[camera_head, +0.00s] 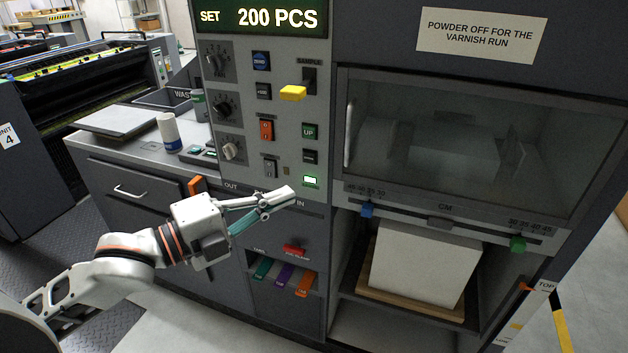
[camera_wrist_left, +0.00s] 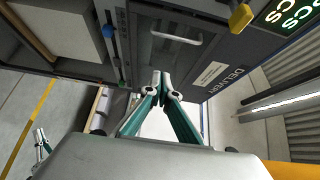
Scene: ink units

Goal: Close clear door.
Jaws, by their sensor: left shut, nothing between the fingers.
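The clear door (camera_head: 450,150) is a wide see-through panel in a dark frame on the right of the machine front. Its pale upright handle (camera_head: 348,135) is at the left edge. The door looks flat against its opening, but I cannot tell if it is fully shut. The handle (camera_wrist_left: 176,39) also shows in the left wrist view, beyond the fingertips. My left gripper (camera_head: 288,196) is shut and empty, left of and below the door, apart from it. Its fingertips (camera_wrist_left: 161,82) meet in the wrist view. My right gripper (camera_wrist_left: 40,138) shows small at lower left there.
A slider rail with a blue knob (camera_head: 367,209) and a green knob (camera_head: 517,243) runs below the door. A white paper stack (camera_head: 415,265) sits under it. The control panel has a yellow lever (camera_head: 293,93).

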